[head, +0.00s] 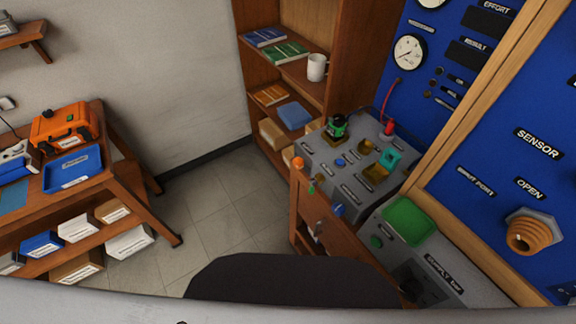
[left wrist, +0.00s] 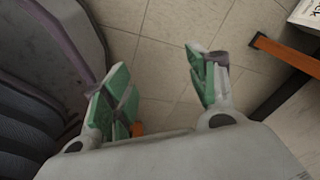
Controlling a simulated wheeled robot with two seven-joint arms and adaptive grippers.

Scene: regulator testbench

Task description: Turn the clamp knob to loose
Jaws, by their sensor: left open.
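The grey test bench (head: 345,178) stands at the right in the head view. On it are a dark regulator-like part with a green band (head: 336,127), a teal bracket-like part (head: 388,160), a brass-coloured block (head: 375,173) and a red knob-like part (head: 388,127). An orange knob (head: 298,163) and a blue knob (head: 339,210) sit at its near left edge. I cannot tell which of these is the clamp knob; the labels are too small to read. My left gripper (left wrist: 160,88) is open and empty over the tiled floor, away from the bench. My right gripper is not in view.
A wooden shelf (head: 288,66) with books and a white mug (head: 317,67) stands behind the bench. A wooden table (head: 118,187) with an orange case (head: 63,126) and a blue tray (head: 72,168) is at the left. Tiled floor (head: 213,205) between them is clear.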

